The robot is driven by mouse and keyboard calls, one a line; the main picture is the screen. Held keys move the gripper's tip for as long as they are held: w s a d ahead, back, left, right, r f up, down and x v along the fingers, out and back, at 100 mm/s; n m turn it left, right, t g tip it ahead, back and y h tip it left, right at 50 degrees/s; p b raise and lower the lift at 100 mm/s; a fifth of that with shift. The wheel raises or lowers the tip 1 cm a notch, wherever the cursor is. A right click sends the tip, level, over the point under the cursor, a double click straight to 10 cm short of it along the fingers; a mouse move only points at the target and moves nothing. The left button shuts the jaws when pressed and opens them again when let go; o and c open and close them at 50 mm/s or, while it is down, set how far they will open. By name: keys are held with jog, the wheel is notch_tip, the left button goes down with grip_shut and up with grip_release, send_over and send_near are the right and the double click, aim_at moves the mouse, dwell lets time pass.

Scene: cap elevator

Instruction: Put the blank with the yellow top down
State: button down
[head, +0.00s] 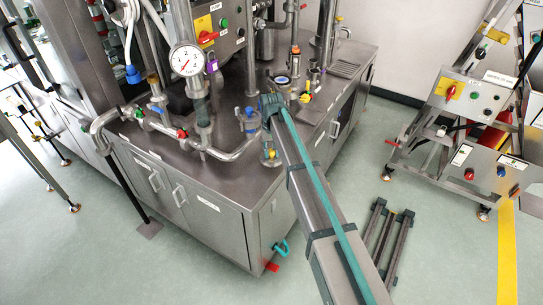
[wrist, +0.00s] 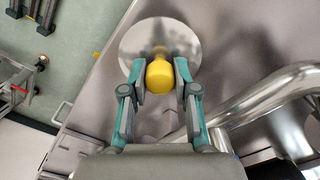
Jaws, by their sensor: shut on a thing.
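My gripper (wrist: 159,78) is shut on the yellow top (wrist: 159,75) of the blank in the wrist view, with one teal finger on each side of the knob. The blank's round, shiny metal disc (wrist: 132,43) shows beyond the fingers, and the fingers and the knob cover part of it. The wrist view does not show clearly whether the disc touches anything beneath.
The steel cabinet top (head: 228,165) carries pipes, valves and a pressure gauge (head: 187,60). A thick bent pipe (wrist: 275,95) lies right of the gripper in the wrist view. A dark rack (head: 392,238) lies on the floor.

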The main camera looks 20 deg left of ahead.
aim_at(271, 157)
jog(key=shift+a+f+p, duration=0.1)
jog(key=shift+f+p, duration=0.65)
jog(key=shift+f, duration=0.9)
jog(key=shift+f, duration=0.15)
jog(key=c, duration=0.9)
grip_release()
